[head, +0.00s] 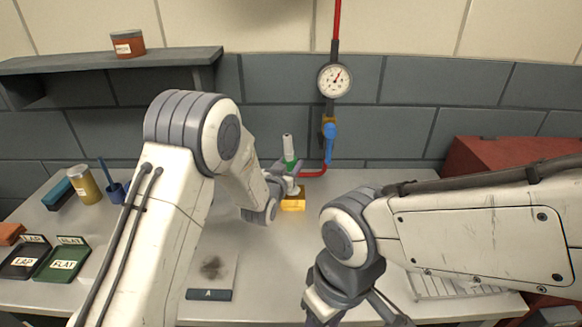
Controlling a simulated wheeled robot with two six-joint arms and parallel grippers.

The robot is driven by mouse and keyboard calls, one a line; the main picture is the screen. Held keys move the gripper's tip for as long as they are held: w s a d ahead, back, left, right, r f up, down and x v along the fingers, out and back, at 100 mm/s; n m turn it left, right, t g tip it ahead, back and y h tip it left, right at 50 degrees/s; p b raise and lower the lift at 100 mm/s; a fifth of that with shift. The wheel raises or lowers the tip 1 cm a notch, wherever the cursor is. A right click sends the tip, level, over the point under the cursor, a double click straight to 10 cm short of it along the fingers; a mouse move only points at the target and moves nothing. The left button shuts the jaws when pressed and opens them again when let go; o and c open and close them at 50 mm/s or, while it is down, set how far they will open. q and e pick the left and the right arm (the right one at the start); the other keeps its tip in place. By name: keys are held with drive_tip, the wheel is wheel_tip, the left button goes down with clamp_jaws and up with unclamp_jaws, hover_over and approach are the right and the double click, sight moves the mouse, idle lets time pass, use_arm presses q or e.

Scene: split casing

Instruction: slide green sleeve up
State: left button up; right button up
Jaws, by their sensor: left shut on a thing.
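The green sleeve (289,156) shows at the back middle of the bench, on an upright white post (288,142) whose top stands above it. A yellow block (293,204) is at the foot of this assembly. My left gripper (289,167) is shut at the sleeve's level, and green shows right at its jaws, so it appears to hold the sleeve. The jaws and arm hide the sleeve's lower part. My right gripper is at the bottom edge, right of middle, with its fingertips cut off, away from the sleeve.
A red hose (314,173) runs beside the post to a pipe with a blue valve handle (330,137) and a gauge (335,80). Green (62,262) and black (22,262) trays lie left. A red box (500,160) stands right. A plate marked A (208,295) lies in front.

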use_arm(q)
drive_tip(key=shift+r+p, duration=0.35)
drive_tip(key=shift+r, duration=0.55)
idle(0.4)
drive_tip(key=o, duration=1.4)
drive_tip(key=shift+s, duration=0.1)
drive_tip(key=f+b+v, duration=0.1)
drive_tip(key=b+v, duration=0.1)
drive_tip(key=v, duration=0.6)
drive_tip(key=shift+s+a+f, duration=0.2)
drive_tip(key=shift+s, duration=0.25)
